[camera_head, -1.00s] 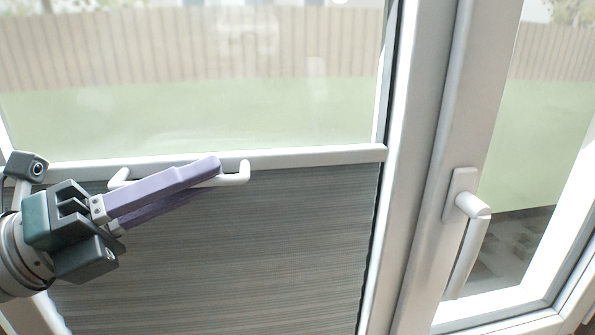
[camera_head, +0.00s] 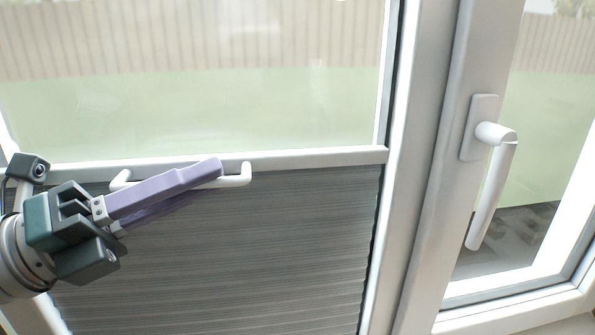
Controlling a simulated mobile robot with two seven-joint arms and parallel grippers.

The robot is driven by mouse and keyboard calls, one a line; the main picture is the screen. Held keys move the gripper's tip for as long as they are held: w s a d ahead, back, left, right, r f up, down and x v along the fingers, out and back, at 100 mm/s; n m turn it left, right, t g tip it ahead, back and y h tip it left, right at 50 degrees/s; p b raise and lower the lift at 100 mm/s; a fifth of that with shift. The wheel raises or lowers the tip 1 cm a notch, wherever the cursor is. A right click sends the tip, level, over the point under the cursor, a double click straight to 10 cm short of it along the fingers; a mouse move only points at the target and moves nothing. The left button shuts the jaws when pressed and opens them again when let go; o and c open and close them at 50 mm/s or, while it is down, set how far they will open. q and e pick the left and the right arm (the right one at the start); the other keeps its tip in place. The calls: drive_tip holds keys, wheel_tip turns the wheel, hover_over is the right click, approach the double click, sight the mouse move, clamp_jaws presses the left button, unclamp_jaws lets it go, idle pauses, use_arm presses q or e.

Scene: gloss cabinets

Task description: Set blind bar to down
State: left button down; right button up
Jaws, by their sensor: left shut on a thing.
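The white blind bar (camera_head: 320,157) runs across the left window pane at about mid-height in the picture. A white bracket-shaped handle (camera_head: 240,178) sticks out from it. Below the bar hangs the grey pleated blind (camera_head: 270,245); above it the glass is clear. My left gripper (camera_head: 215,172) comes in from the left, its purple fingers shut on the handle and covering the handle's middle. My right gripper is not in view.
A white window frame post (camera_head: 425,170) stands right of the blind. Beyond it, the right window sash has a white lever handle (camera_head: 490,185) that sticks out. A fence (camera_head: 180,45) and lawn show outside.

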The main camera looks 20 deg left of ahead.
use_arm(q)
wheel_tip(320, 180, down, 31)
drive_tip(key=b, duration=2.7)
drive_tip(key=shift+f, duration=0.1)
drive_tip(key=c, duration=1.3)
unclamp_jaws()
drive_tip(key=o, duration=0.4)
